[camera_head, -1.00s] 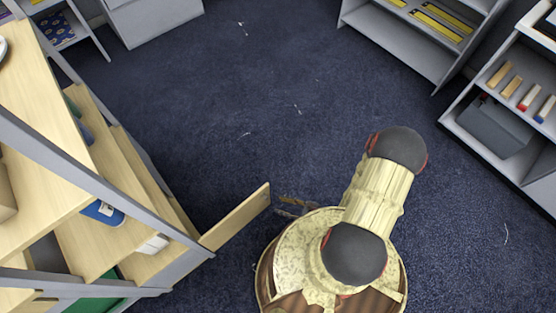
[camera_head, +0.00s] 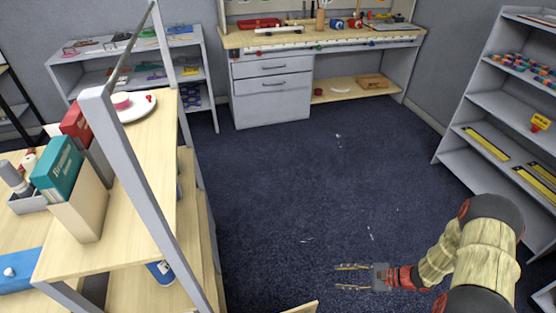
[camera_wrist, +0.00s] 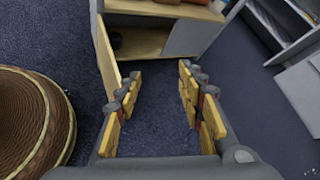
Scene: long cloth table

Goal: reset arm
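My gripper (camera_head: 342,277) is at the lower right of the head view, held out over the dark blue carpet and pointing left. Its two fingers are spread apart with nothing between them. In the wrist view the yellow-padded fingers (camera_wrist: 157,88) stand on both sides of a clear gap, with bare carpet and the foot of a wooden shelf unit beyond. My arm is bent and comes in from the lower right of the head view.
A wood-topped shelf unit (camera_head: 160,170) with boxes and a white plate (camera_head: 137,108) stands at left. A workbench (camera_head: 272,90) is at the back, and grey shelves (camera_head: 478,140) stand at right. The carpet (camera_head: 300,180) between them is free. The wrist view shows a wooden shelf (camera_wrist: 145,45) ahead.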

